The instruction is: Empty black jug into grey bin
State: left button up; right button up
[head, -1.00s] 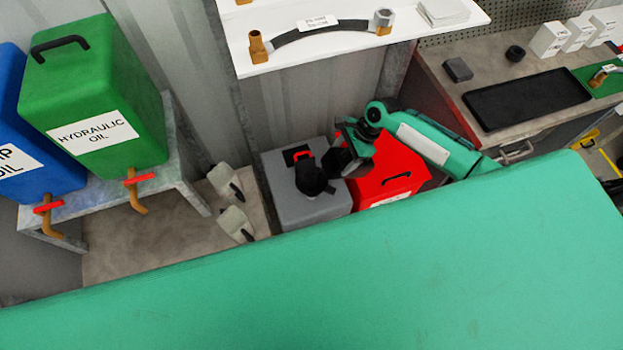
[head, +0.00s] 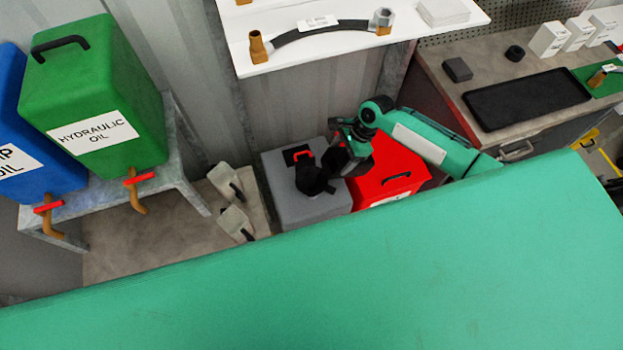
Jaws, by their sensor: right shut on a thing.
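The black jug (head: 313,181) is over the top of the grey bin (head: 290,208). It looks tilted, but its spout and any liquid cannot be made out. My right gripper (head: 337,166) comes in from the right and is shut on the jug at its right side. The jug covers part of the bin's top, including part of a dark opening (head: 292,155) there. A small red part shows beside the jug. My left gripper is not in view.
A red bin (head: 385,180) stands right beside the grey bin, partly under my right arm. A white shelf (head: 270,62) with a hose is above. Green (head: 95,100) and blue oil containers stand at left. A large green surface fills the foreground.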

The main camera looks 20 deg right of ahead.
jog(key=shift+a+r+h, duration=0.35)
jog(key=shift+h, duration=0.25)
dwell(1.8)
jog(key=shift+a+r+h+p, duration=0.15)
jog(key=shift+a+h+p, duration=0.2)
jog(key=shift+a+p, duration=0.5)
jog(key=shift+a+r+h+p, duration=0.15)
jog(key=shift+a+h+p, duration=0.25)
jog(key=shift+p, duration=0.8)
dwell(0.9)
jog(key=shift+a+r+h+p, duration=0.2)
jog(key=shift+a+h+p, duration=0.35)
jog(key=shift+p, duration=0.7)
dwell(0.6)
jog(key=d+f+y+b, duration=0.1)
jog(key=d+b, duration=0.1)
jog(key=b, duration=0.2)
jog(key=d+f+y+b, duration=0.1)
jog(key=b, duration=0.2)
jog(key=shift+d+y+b, duration=0.3)
jog(key=shift+d+b, duration=0.1)
jog(key=shift+d+r+y+p, duration=0.2)
jog(key=shift+d+y+p, duration=0.1)
jog(key=shift+y+p, duration=0.3)
jog(key=shift+f, duration=0.1)
